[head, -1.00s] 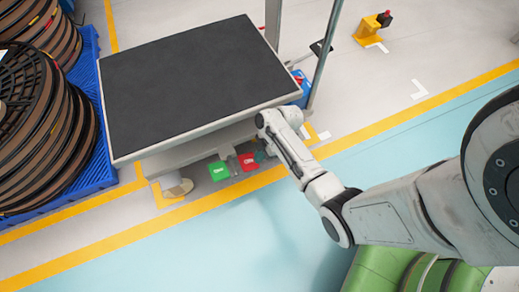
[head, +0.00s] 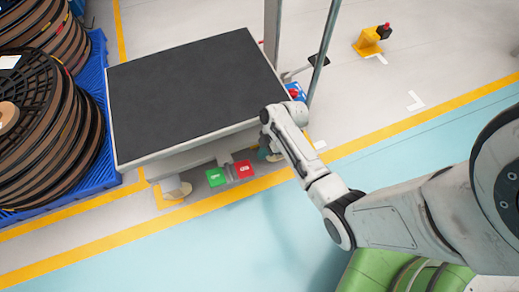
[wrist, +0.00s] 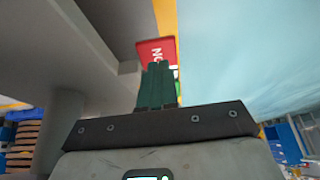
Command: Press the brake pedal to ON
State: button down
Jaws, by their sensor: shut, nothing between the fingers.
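The red pedal (head: 243,169) sits low at the front foot of the black-topped platform (head: 196,92), beside a green pedal (head: 216,177). In the wrist view the red pedal (wrist: 156,47) carries white lettering that looks like ON, partly covered by my fingers. A sliver of the green pedal (wrist: 177,81) shows behind them. My gripper (wrist: 160,66) is shut and empty, its dark green fingers pointing at the red pedal. In the head view my gripper (head: 263,152) is just right of the red pedal, mostly hidden by my wrist. I cannot tell whether the fingertips touch the pedal.
The platform's edge overhangs the pedals, with a metal post (head: 322,55) at its right. Large cable reels (head: 60,120) stand on a blue pallet (head: 98,170) at left. A yellow stand (head: 368,43) is at the back right. The blue floor (head: 220,235) in front is clear.

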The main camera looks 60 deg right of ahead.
jog(key=v, duration=0.2)
jog(key=p+v, duration=0.1)
jog(key=d+v, duration=0.1)
jog(key=v, duration=0.1)
jog(key=shift+s+d+p, duration=0.1)
jog(key=shift+s+p, duration=0.3)
jog(key=shift+s, duration=0.05)
jog(key=s+a+r+m+g+h, duration=0.2)
jog(key=s+a+r+m+h, duration=0.2)
jog(key=s+a+r+m, duration=0.85)
notch_tip(320, 180, up, 30)
jog(key=w+d+p, duration=0.1)
jog(key=p, duration=2.7)
jog(key=shift+r+n, duration=0.2)
jog(key=shift+n, duration=0.25)
jog(key=shift+w, duration=0.1)
